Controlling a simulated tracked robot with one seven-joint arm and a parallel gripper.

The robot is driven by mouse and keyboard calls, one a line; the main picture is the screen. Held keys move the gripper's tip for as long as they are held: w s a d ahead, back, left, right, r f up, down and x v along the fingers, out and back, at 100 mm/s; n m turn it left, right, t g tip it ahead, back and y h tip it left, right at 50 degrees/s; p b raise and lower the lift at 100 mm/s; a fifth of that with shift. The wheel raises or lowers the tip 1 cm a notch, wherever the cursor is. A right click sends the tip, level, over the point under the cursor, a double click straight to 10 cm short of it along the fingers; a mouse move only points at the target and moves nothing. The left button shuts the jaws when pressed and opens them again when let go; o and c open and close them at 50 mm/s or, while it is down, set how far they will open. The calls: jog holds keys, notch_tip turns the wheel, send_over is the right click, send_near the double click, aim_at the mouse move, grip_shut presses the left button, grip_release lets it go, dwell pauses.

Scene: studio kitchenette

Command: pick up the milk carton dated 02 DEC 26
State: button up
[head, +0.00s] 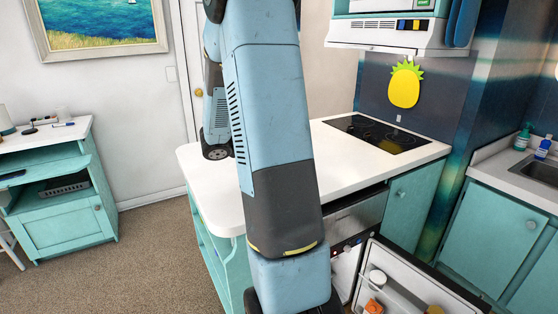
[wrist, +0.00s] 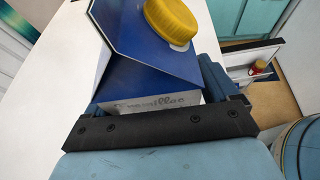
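A milk carton (wrist: 150,66) with blue panels, a white side and a yellow screw cap (wrist: 171,21) fills the upper middle of the wrist view. Part of a printed name shows on its white strip near my palm, but no date is legible. My gripper (wrist: 155,88) has its fingers on either side of the carton and appears shut on it; the left finger is mostly hidden. In the head view my arm hides the gripper and the carton.
The white counter (head: 350,160) with a dark cooktop (head: 376,133) stands at centre. Below it a fridge door (head: 415,275) hangs open, with containers in its shelf. A sink cabinet (head: 500,235) is at right and a teal cabinet (head: 70,215) at left. Carpet is clear at lower left.

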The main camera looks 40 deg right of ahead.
grip_shut()
dwell(0.7)
